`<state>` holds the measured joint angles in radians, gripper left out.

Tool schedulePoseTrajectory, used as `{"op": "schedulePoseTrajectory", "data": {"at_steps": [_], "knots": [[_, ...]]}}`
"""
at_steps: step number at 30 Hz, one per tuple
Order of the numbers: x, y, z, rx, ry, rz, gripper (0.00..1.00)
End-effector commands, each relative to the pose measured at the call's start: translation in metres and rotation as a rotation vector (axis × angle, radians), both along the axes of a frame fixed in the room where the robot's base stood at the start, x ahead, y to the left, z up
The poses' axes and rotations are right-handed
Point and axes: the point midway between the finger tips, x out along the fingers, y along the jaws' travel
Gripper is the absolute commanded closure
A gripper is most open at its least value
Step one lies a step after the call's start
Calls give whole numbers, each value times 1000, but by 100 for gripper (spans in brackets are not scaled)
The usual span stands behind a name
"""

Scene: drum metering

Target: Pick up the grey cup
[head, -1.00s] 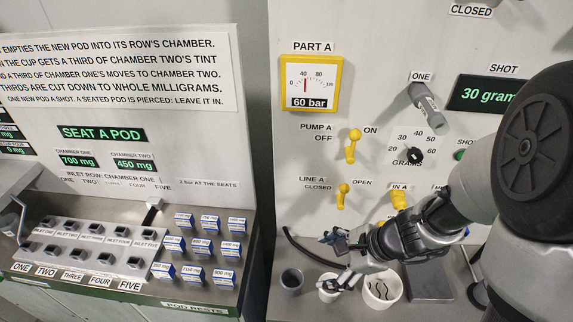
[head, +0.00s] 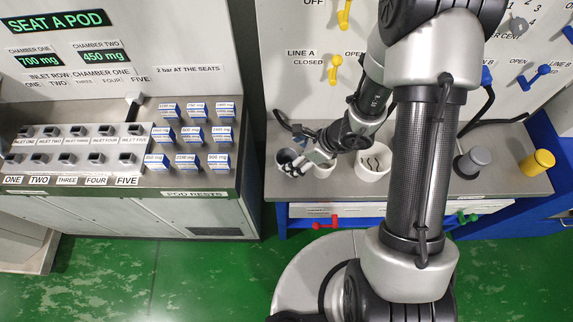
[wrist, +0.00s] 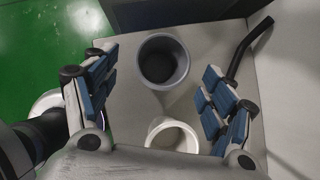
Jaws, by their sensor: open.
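The grey cup (head: 285,156) stands upright at the left end of the metal bench, partly hidden by my gripper in the head view. In the wrist view the grey cup (wrist: 163,62) shows its dark open mouth, lying in the picture between my two fingers. My gripper (head: 303,161) is open, with blue-padded fingers spread wide in the wrist view (wrist: 160,70). No contact with the cup shows, and I cannot tell how far the fingertips are above or beside it.
A small white cup (wrist: 172,137) stands close to the grey cup, near the palm side. A larger white pot (head: 372,170) stands to the right. A dark hose (wrist: 250,45) ends beside the right finger. Grey (head: 475,160) and yellow (head: 538,162) cylinders stand farther right.

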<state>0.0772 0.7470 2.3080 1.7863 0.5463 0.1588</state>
Motion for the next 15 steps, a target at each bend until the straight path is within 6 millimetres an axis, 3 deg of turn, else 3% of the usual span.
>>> {"op": "schedulePoseTrajectory", "data": {"at_steps": [5, 15], "knots": [[3, 5, -10, 0, 0, 1, 23], [15, 25, -48, 0, 0, 1, 23]]}}
